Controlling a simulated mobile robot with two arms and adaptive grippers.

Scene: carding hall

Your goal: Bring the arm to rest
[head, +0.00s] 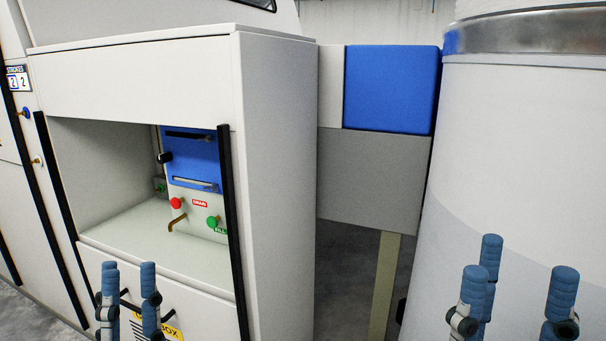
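My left gripper (128,270) is at the bottom left of the head view, with blue padded fingers pointing up. Its fingers stand apart with nothing between them, in front of the white cabinet's lower door. My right gripper (518,278) is at the bottom right, in front of the large white cylinder (520,150). Its blue fingers are spread wide and empty. The arms behind both grippers are below the picture edge.
A white cabinet (275,150) has an open recess with a blue and white panel (195,180). The panel carries a red knob (176,203), a green knob (212,222) and a brass spout (177,220). A blue box (392,90) sits between cabinet and cylinder.

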